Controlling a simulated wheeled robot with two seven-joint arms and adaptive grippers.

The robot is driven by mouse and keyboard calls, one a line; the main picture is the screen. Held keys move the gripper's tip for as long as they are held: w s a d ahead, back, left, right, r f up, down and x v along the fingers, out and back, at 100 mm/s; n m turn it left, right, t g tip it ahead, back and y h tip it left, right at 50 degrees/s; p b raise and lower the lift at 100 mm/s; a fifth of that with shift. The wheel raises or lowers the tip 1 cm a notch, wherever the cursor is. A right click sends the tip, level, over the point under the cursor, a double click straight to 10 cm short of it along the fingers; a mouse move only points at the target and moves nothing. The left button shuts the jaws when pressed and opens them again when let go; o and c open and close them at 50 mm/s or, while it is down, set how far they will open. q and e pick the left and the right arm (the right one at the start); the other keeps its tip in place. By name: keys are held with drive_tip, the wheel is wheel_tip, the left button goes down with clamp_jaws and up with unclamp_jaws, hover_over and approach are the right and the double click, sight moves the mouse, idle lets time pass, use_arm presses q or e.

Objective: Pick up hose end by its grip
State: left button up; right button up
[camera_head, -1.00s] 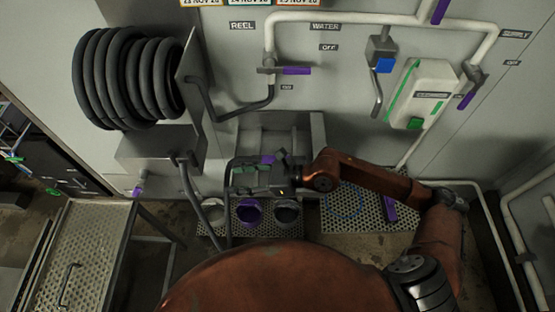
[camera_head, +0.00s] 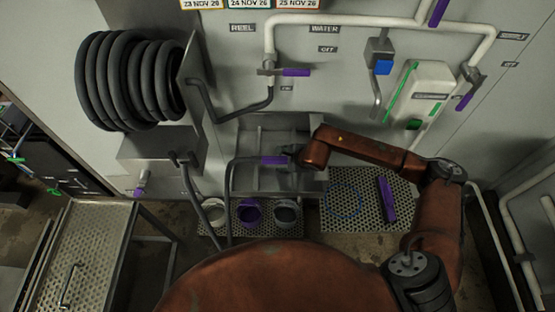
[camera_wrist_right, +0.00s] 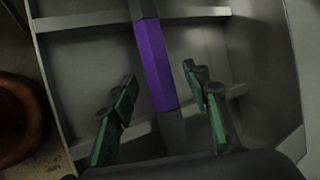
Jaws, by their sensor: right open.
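The hose end has a purple grip (camera_head: 274,160) and lies across a grey metal holder (camera_head: 250,184) on the wall. In the right wrist view the purple grip (camera_wrist_right: 155,65) runs up the picture, with dark hose parts above and below it. My right gripper (camera_wrist_right: 163,108) is open. Its green-padded fingers stand on either side of the grip's line, with gaps showing, near the grip's lower end. In the head view my right arm reaches in from the right and its wrist is just right of the grip; the fingers are hidden there. My left gripper is not in view.
A coiled black hose reel (camera_head: 130,80) hangs at upper left. A white water pipe with a purple-handled valve (camera_head: 294,72) runs above the holder. Several cups, including a purple one (camera_head: 250,213), stand below. A purple bar (camera_head: 386,200) lies on the perforated plate at right.

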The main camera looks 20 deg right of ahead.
drive_tip(key=shift+w+a+f, duration=0.1)
drive_tip(key=shift+w+f, duration=0.15)
drive_tip(key=shift+f, duration=0.1)
drive_tip(key=shift+s, duration=0.1)
clamp_jaws()
idle(0.3)
